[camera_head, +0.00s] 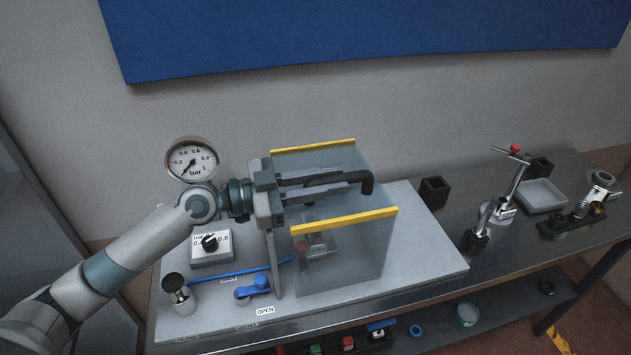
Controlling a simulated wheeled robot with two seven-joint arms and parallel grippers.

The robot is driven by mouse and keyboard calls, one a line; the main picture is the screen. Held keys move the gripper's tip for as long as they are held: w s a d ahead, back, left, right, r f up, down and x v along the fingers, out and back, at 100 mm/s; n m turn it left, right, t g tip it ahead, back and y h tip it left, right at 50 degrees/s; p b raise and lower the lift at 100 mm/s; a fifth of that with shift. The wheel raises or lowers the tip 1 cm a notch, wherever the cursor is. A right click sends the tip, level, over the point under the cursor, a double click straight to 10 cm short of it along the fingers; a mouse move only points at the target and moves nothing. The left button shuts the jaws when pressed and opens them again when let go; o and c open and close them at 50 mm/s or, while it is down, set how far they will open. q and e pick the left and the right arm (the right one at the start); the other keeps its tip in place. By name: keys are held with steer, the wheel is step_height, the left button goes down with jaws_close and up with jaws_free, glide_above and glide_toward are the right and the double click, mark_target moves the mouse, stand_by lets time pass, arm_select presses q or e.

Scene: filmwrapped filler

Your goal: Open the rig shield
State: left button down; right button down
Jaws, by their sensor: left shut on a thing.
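The rig shield (370,251) is a clear box-like cover with yellow strips along two upper edges. It stands over the middle of the light grey rig base. A black handle (366,182) shows between the yellow strips. My left gripper (352,184) reaches in from the left over the shield, its long fingers level and shut on the black handle. Small rig parts (314,246) show dimly through the clear wall. How far the shield is swung is hard to tell. My right gripper is out of view.
On the base (428,268) are a pressure gauge (192,160), a knob box (211,246), a metal cylinder (178,292) and a blue valve lever (252,289). To the right stand a black block (434,192), a clamp stand (503,205) and a grey tray (541,197).

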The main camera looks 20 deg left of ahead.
arm_select(q)
steer(key=shift+x, duration=0.95)
steer(key=shift+a+r, duration=0.1)
steer(key=c, duration=1.6)
jaws_free()
